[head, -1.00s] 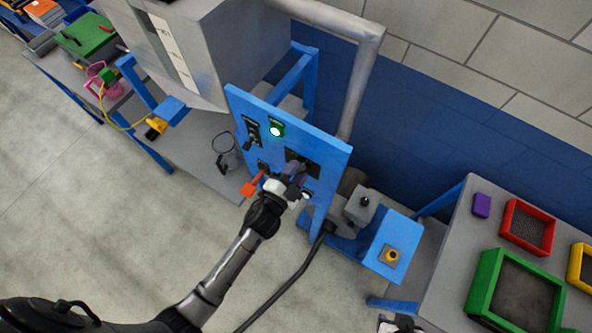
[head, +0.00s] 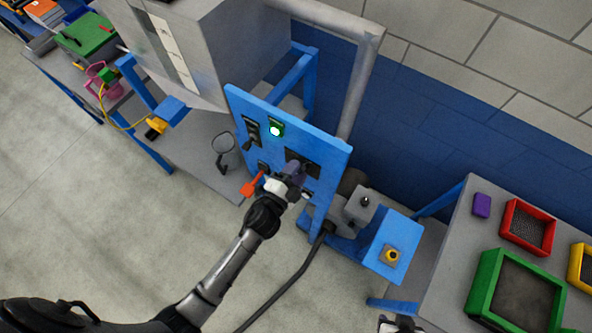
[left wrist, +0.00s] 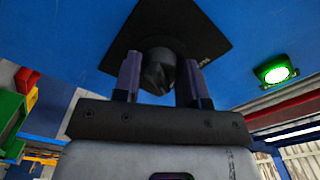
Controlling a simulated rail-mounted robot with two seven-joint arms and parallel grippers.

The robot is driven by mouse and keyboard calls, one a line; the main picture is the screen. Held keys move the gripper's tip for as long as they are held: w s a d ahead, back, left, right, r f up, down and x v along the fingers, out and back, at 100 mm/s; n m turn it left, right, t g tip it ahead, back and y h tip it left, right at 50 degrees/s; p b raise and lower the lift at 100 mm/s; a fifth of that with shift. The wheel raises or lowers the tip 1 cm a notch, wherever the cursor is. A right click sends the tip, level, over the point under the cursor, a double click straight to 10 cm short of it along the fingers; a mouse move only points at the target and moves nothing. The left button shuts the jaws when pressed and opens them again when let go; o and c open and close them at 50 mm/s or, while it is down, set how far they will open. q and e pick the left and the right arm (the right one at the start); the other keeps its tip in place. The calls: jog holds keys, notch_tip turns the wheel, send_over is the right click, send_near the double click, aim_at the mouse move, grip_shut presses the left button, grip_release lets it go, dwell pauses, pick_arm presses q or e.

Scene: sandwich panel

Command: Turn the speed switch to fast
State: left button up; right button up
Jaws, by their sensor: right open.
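The speed switch is a round black knob (left wrist: 160,70) on a black diamond-looking plate (left wrist: 185,30) on the blue panel (head: 322,150). Small lettering at the plate's corner is too small to read. My left gripper (head: 294,172) is at the panel, with its fingers on either side of the knob. In the head view the gripper hides most of the knob. My right gripper (head: 398,324) shows only partly at the bottom edge, open and away from the panel.
A lit green lamp (head: 275,130), a black switch (head: 252,132) and a red-orange handle (head: 252,186) are on the panel close to my left gripper. A table with coloured trays (head: 515,287) is further right.

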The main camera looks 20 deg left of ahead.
pick_arm(q)
jog(key=o, duration=0.3)
jog(key=shift+o, duration=0.2)
jog(key=shift+s, duration=0.1)
jog(key=s+a+b, duration=0.2)
jog(key=s+b, duration=0.1)
jog(key=s, duration=1)
jog(key=shift+s+a, duration=0.15)
jog(key=shift+s, duration=0.1)
